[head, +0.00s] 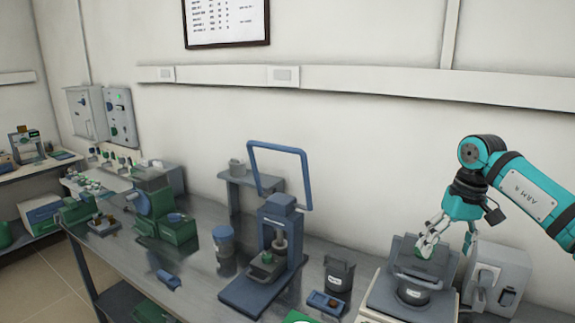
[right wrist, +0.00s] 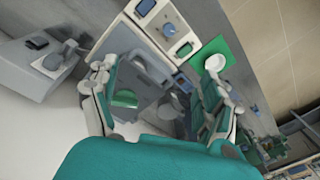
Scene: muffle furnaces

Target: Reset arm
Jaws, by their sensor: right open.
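My right arm comes in from the right in the head view, with its open right gripper (head: 447,240) pointing down. In the right wrist view the fingers of the right gripper (right wrist: 158,78) stand wide apart. My left gripper is not in view.
A pale box-shaped device (head: 508,268) stands close right of the gripper. A blue press (head: 275,245) with a raised blue frame, a dark jar (head: 338,275) and a blue-lidded container (head: 223,240) stand to the left.

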